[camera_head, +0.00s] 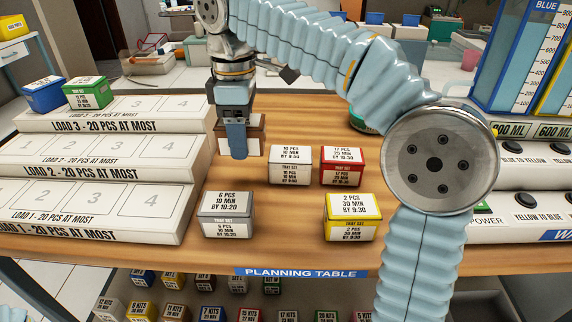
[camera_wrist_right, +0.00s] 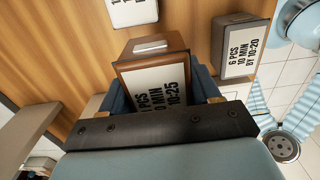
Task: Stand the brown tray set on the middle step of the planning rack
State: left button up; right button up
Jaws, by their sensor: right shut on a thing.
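The brown tray set (camera_head: 257,142) is in the jaws of my right gripper (camera_head: 237,145), partly hidden behind them in the head view. The right wrist view shows the brown tray set (camera_wrist_right: 152,47) between the two fingers (camera_wrist_right: 160,90), with its white label facing the camera. Whether it touches the table is hard to tell. The white planning rack (camera_head: 92,172) stands to the left of the gripper, with three steps marked LOAD 1 to LOAD 3. Its middle step, LOAD 2, is bare. My left gripper is not in view.
A blue box (camera_head: 45,96) and a green box (camera_head: 88,93) stand on the rack's top step. On the table are a grey box (camera_head: 226,214), a white box (camera_head: 290,165), a red box (camera_head: 342,167) and a yellow box (camera_head: 349,217).

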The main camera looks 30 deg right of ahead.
aim_at(247, 182)
notch_tip(247, 182, down, 8)
jog(key=shift+r+b, duration=0.1)
jog(key=shift+b, duration=0.6)
jog(key=o, duration=1.3)
